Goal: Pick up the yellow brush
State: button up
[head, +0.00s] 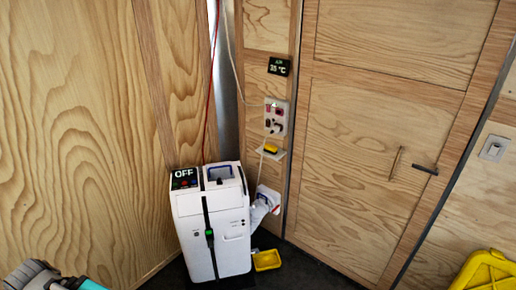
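A small yellow object with a dark part (270,149), which looks like the brush, sits on a small white ledge on the wooden wall, below a socket panel. It is small in the picture, so its bristles and handle cannot be told apart. A part of my arm shows at the bottom left corner. My gripper's fingers are not in view.
A white machine (213,225) with an OFF display stands in the corner, left of the ledge. A yellow tray (267,260) lies on the dark floor beside it. A wooden door (375,150) with a dark handle (425,169) is at the right. A yellow container (485,272) is at the bottom right. A red cable and a pale cable hang in the corner.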

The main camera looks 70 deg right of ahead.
aim_at(268, 147)
jog(key=z, duration=0.2)
jog(key=i, duration=0.75)
jog(key=z, duration=0.75)
jog(key=i, duration=0.6)
jog(key=z, duration=0.7)
jog(key=i, duration=0.45)
jog(key=z, duration=0.25)
jog(key=k, duration=0.85)
jog(key=z, duration=0.2)
jog(key=i, duration=0.4)
jog(key=u, duration=0.05)
